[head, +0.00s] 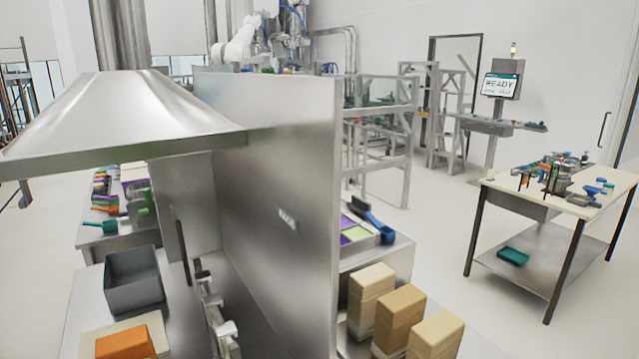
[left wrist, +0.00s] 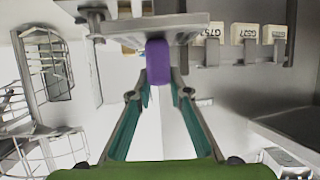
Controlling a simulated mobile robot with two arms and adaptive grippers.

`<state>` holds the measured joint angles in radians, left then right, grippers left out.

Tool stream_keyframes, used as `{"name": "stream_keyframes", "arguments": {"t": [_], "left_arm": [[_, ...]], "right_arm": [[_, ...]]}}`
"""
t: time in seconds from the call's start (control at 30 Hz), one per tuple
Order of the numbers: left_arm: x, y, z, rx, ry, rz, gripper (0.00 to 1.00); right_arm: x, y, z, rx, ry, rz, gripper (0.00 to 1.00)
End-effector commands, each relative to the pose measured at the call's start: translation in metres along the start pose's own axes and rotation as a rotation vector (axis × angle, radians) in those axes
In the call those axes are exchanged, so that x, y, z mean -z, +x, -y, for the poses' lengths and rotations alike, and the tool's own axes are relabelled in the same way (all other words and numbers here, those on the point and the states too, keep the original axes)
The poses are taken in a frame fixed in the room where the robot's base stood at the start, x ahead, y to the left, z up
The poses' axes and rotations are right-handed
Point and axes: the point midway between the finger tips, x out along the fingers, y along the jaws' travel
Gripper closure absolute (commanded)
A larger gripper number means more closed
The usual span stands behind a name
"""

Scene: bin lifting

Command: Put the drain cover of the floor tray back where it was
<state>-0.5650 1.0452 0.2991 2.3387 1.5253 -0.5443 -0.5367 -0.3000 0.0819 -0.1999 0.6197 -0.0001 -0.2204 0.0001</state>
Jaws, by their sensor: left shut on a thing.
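In the left wrist view my left gripper (left wrist: 159,82) has its teal-lined fingers closing towards the top centre. A small purple block (left wrist: 157,58) is between the fingertips, and the gripper is shut on it. A grey metal bracket (left wrist: 150,26) lies just above the purple block; I cannot tell whether they touch. I cannot identify the drain cover or the floor tray in either view. Neither gripper shows in the head view, and my right gripper is in no view.
A grey bin (head: 133,280) and an orange block (head: 125,342) are at lower left. Tan blocks (head: 400,305) stand right of the partition. A table (head: 500,190) is at right, with open floor before it.

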Motion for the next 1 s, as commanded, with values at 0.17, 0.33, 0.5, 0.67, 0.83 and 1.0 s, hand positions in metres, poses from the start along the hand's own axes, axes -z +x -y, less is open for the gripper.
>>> {"name": "stream_keyframes", "arguments": {"t": [0.17,0.33,0.5,0.67,0.83,1.0], "left_arm": [[0.007,-0.003,-0.02,-0.106,0.045,-0.004,1.0],[0.011,-0.005,-0.028,-0.145,0.066,-0.016,1.0],[0.011,-0.006,-0.028,-0.145,0.068,-0.018,1.0],[0.011,-0.005,-0.028,-0.143,0.065,-0.017,1.0],[-0.019,0.007,-0.029,-0.148,0.061,-0.004,1.0],[-0.048,0.02,-0.029,-0.147,0.061,-0.004,1.0]], "right_arm": [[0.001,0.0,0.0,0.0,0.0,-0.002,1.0],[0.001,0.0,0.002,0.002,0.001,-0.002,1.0],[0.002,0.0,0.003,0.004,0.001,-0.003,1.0],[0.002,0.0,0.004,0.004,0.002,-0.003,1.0],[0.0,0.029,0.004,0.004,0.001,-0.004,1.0],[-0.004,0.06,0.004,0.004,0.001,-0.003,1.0]]}}
